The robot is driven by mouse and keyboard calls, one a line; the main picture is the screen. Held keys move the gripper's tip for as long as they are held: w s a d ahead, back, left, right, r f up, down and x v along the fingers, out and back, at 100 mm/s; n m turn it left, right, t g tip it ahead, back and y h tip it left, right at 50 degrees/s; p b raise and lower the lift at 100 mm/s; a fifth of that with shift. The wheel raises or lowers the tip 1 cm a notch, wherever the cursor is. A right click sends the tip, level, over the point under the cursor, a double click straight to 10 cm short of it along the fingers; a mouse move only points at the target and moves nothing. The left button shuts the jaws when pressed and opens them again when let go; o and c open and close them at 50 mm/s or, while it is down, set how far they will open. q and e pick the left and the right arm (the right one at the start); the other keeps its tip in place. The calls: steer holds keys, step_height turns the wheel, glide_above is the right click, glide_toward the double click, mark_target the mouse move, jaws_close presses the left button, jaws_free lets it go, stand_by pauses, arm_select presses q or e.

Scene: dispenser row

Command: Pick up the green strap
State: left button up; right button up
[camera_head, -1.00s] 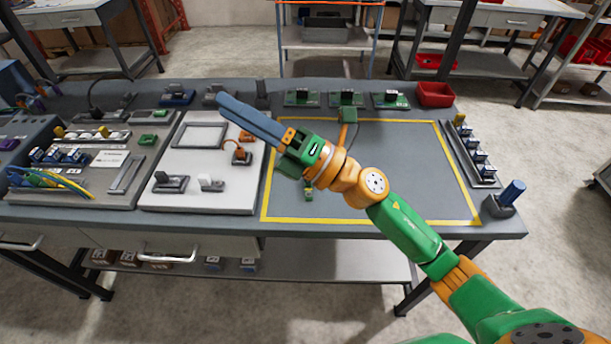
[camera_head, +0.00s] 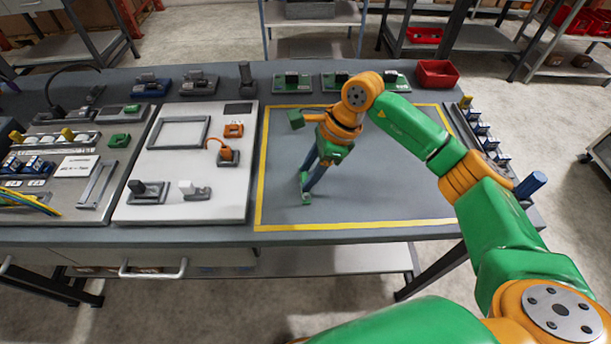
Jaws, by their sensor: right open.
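The green strap (camera_head: 305,200) is a small green piece on the grey mat, inside the yellow outline. My right gripper (camera_head: 308,188) points down at it, its blue fingers open. The fingertips are right at the strap and partly cover it; I cannot tell whether they touch it. The strap seems to be in or beside the gap between the fingers. My left gripper is not in view.
The yellow-outlined mat (camera_head: 385,190) is otherwise clear. A white board (camera_head: 215,180) with fixtures lies to its left. Green boards (camera_head: 293,83) and a red bin (camera_head: 437,74) line the back. A rack of blue parts (camera_head: 483,130) stands at the right.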

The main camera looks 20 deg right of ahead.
steer(key=shift+s, duration=0.1)
jaws_close()
step_height(320, 180, up, 3)
steer(key=shift+f+b, duration=0.1)
steer(key=shift+b, duration=0.2)
steer(key=s+a+r+b, duration=0.4)
steer(key=s+a+r, duration=0.4)
steer(key=s+r, duration=0.2)
steer(key=shift+s+a+r, duration=0.15)
steer(key=shift+s+a, duration=0.2)
steer(key=shift+s, duration=0.15)
steer(key=shift+r+p, duration=0.7)
steer(key=shift+r, duration=0.35)
